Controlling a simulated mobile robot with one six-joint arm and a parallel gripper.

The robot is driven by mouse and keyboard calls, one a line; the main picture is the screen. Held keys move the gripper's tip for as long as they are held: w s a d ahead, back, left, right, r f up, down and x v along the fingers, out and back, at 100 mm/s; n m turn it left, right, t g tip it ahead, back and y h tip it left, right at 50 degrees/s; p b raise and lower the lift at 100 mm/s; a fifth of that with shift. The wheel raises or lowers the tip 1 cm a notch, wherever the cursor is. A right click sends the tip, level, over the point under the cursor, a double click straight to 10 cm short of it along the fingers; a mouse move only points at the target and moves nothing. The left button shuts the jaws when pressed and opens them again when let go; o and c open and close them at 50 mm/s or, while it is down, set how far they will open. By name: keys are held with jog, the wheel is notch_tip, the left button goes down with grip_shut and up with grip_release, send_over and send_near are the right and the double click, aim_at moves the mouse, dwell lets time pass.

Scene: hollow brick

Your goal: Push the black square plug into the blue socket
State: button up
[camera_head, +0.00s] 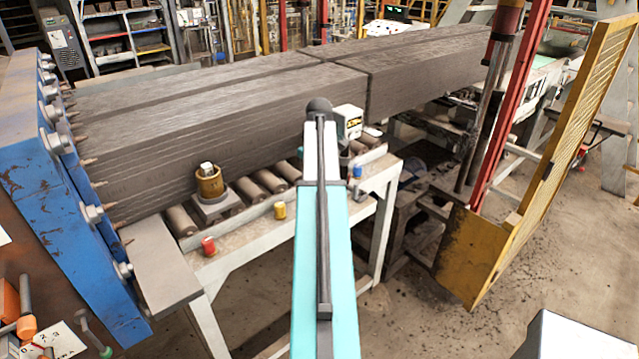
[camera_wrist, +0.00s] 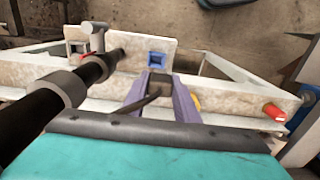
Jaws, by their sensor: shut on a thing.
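The blue socket (camera_wrist: 157,58) is a small square with a dark centre on a pale upright plate in the wrist view. My gripper (camera_wrist: 160,78) shows there as two purple fingers pointing towards the plate, just below the socket in the picture. It is shut on a dark piece, the black square plug (camera_wrist: 151,98), seen only partly between the fingers. The plug's tip is hard to make out, and I cannot tell how far it is from the socket. In the head view my arm hides the gripper and plug. A small blue piece (camera_head: 357,171) shows right of my arm.
A red cylinder (camera_head: 208,245) and a yellow one (camera_head: 279,210) stand out from the pale conveyor frame. A yellow mesh guard (camera_head: 560,150) stands at right, with open floor in front.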

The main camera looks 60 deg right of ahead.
jog(key=shift+s+d+r, duration=0.1)
jog(key=shift+s+d, duration=0.15)
jog(key=shift+d, duration=0.25)
jog(key=shift+s+a+f+b, duration=0.1)
jog(key=shift+a+f+b, duration=0.05)
jog(key=shift+f+b, duration=0.65)
jog(key=shift+d+f, duration=0.2)
jog(key=shift+f, duration=0.3)
jog(key=shift+d+f, duration=0.15)
jog(key=shift+f, duration=0.3)
jog(key=shift+f+b, duration=0.25)
jog(key=shift+b, duration=0.1)
jog(key=shift+a+f, duration=0.15)
jog(key=shift+a, duration=0.15)
jog(key=shift+a+f+b, duration=0.1)
jog(key=shift+f+b, duration=0.15)
jog(key=shift+b, duration=0.1)
jog(key=shift+d+f, duration=0.2)
jog(key=shift+f, duration=0.3)
jog(key=shift+a+r, duration=0.15)
